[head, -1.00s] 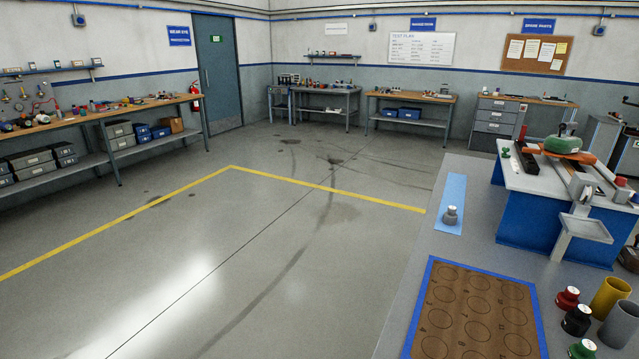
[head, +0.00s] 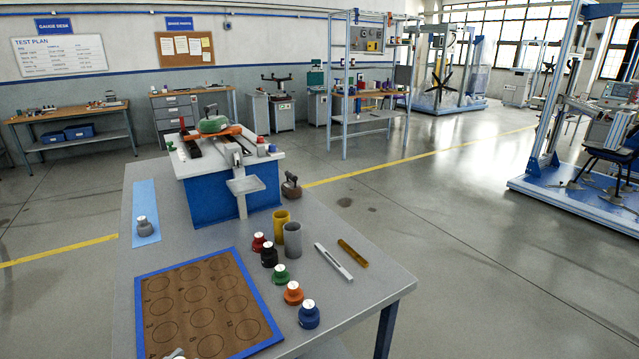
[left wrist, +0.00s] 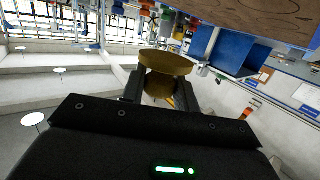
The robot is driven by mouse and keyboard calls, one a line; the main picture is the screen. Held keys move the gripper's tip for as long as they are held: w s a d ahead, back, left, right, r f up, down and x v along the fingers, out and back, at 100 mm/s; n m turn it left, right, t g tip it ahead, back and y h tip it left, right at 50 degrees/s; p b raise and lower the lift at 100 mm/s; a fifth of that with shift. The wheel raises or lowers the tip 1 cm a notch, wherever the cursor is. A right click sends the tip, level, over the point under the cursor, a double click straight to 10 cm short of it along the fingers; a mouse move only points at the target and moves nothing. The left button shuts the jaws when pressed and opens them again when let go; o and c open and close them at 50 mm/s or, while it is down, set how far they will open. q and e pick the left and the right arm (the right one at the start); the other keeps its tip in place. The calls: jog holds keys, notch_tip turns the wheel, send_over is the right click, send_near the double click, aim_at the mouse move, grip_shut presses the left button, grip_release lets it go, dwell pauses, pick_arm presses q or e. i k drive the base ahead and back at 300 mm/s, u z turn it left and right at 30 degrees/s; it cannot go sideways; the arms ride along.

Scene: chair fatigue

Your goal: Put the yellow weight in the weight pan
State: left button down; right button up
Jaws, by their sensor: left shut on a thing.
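In the left wrist view my left gripper (left wrist: 161,88) is shut on the yellow weight (left wrist: 166,63), a brassy-yellow round piece with a wide disc end, held between the two black fingers. The weight pan (head: 244,186) looks like the small grey square tray on a post at the front of the blue-sided balance (head: 232,198) in the head view. The pan looks empty. At the bottom edge of the head view only a small pale tip shows, too little to identify. My right gripper is in neither view.
The bench holds a blue-edged board with circles (head: 205,305), a grey weight (head: 144,226) on a light blue strip, and red (head: 258,241), black (head: 269,254), green (head: 281,275), orange (head: 293,293) and blue (head: 309,315) weights. Yellow (head: 281,225) and grey (head: 292,240) cylinders stand near the pan.

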aim_at(246, 185)
jog(key=z, duration=0.7)
jog(key=i, duration=0.55)
jog(key=u, duration=0.25)
